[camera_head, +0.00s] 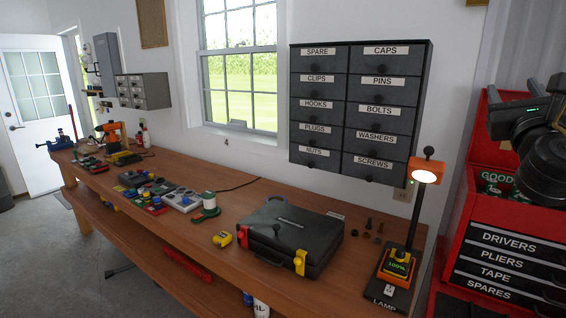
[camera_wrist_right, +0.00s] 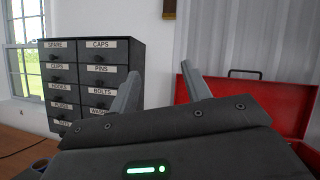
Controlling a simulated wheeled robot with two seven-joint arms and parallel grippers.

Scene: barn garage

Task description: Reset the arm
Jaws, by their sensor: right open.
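My right arm comes in at the right edge of the head view, with its gripper (camera_head: 500,112) raised in front of the red tool chest. In the right wrist view the two grey fingers of my right gripper (camera_wrist_right: 160,82) stand apart, with nothing between them but the pale wall behind. The gripper is open and empty. My left arm and left gripper are not in view.
A red tool chest (camera_head: 468,232) stands close below my right arm, with its lid (camera_wrist_right: 282,105) raised. The wooden workbench (camera_head: 150,235) holds a black case (camera_head: 300,232), a lit lamp (camera_head: 425,177) and several tools. A labelled drawer cabinet (camera_head: 355,110) hangs on the wall.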

